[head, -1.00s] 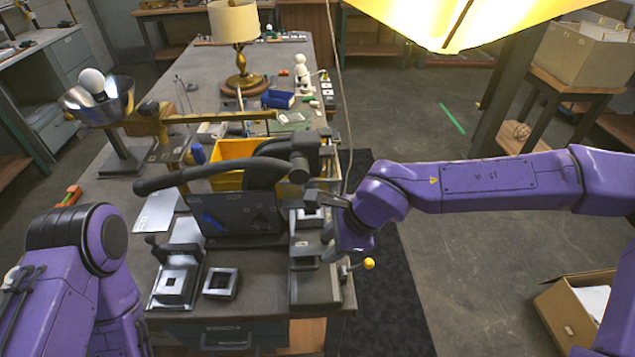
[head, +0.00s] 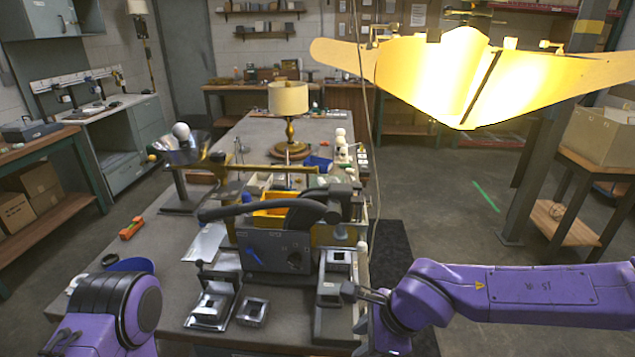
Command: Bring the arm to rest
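My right arm (head: 540,290) is purple and comes in from the right. Its hand is at the right front of the bench, beside the dark fixture (head: 331,312). The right gripper (head: 362,293) shows as small grey parts close to the fixture. I cannot tell if it touches the fixture, or if its fingers are open or shut. I see no part held in it. My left arm (head: 112,308) shows only as a purple, black-banded joint at the lower left. The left gripper is out of view.
The bench (head: 190,262) holds a black machine (head: 275,250), a yellow bin (head: 275,217), metal square-holed fixtures (head: 212,305), a bowl-shaped reflector (head: 183,150) and a brass lamp (head: 289,100). A lit yellow shade (head: 450,75) hangs at the upper right. The floor at right is open.

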